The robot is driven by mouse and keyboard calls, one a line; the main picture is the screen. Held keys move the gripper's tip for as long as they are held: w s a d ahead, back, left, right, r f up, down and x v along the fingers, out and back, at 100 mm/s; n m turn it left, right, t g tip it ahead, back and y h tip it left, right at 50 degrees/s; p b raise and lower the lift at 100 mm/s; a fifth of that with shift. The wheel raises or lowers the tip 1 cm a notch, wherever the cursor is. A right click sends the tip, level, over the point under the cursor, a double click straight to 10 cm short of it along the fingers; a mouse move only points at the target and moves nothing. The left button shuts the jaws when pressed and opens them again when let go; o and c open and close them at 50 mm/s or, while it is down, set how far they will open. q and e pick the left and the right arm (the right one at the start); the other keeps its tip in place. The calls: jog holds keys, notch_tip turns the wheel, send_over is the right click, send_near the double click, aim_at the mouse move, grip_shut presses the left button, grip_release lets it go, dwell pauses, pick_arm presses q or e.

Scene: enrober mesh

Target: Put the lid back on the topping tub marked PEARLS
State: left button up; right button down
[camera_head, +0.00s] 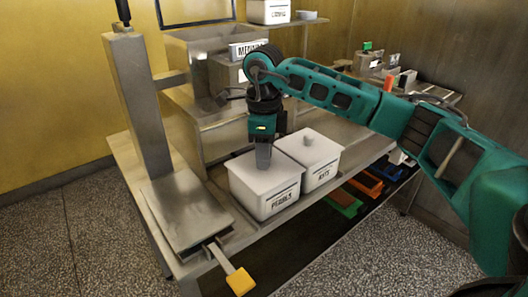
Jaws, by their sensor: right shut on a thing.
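The white tub marked PEARLS (278,202) stands on the steel bench. Its white lid (280,180) lies over the tub's top; whether it is fully seated I cannot tell. My right gripper (263,165) points straight down over the middle of the lid and is shut on it, most likely at its knob, which the fingers hide. My left gripper is not in this view.
A second white tub marked NUTS (321,172), with a knobbed lid, stands close on the right. A steel stand with a flat plate (187,210) and a yellow-ended lever (239,281) is at the left. Coloured bins (343,203) are below the bench.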

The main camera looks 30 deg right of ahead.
jog(key=c, duration=0.8)
grip_release()
jog(key=shift+o, duration=0.3)
jog(key=o, duration=0.4)
jog(key=shift+r+p, duration=1.7)
jog(key=shift+r, duration=1.8)
